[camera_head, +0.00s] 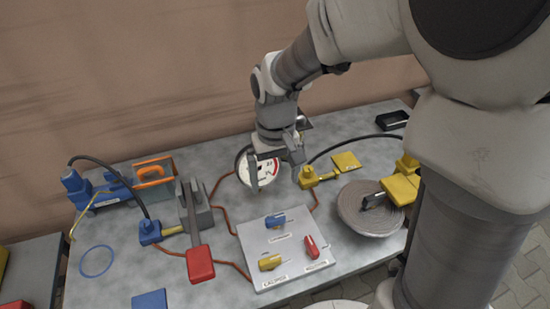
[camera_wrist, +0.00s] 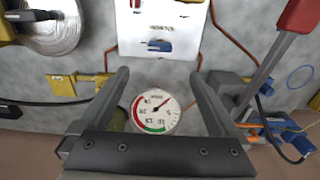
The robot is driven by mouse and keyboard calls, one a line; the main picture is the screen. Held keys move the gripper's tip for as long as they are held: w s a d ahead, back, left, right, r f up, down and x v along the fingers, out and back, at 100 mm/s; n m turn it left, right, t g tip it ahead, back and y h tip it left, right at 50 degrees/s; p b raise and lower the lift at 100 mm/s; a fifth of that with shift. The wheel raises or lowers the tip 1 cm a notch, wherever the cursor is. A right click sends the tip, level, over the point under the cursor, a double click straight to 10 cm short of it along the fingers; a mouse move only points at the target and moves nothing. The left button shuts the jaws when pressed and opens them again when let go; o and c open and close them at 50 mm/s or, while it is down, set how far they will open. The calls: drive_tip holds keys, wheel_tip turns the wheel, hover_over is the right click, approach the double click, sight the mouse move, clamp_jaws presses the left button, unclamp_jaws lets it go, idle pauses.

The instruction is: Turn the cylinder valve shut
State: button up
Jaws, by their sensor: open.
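A pale valve panel (camera_head: 287,246) lies on the grey table with three lever handles: a blue one (camera_head: 275,220) at the back, a yellow one (camera_head: 270,262) at front left and a red one (camera_head: 311,246) at right. Their labels are too small to read surely, so I cannot tell which is the cylinder valve. My gripper (camera_head: 275,172) is open and empty above the round gauge (camera_head: 258,172), behind the panel. In the wrist view the gauge shows between the fingers (camera_wrist: 159,78), and the blue handle (camera_wrist: 158,46) lies beyond the fingertips.
A grey hand pump with a red-ended lever (camera_head: 201,264) stands left of the panel. A coiled grey disc (camera_head: 368,218) is at right, with yellow blocks nearby. Red hoses (camera_head: 225,222) and black hoses cross the table.

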drive_tip(key=shift+r, duration=1.65)
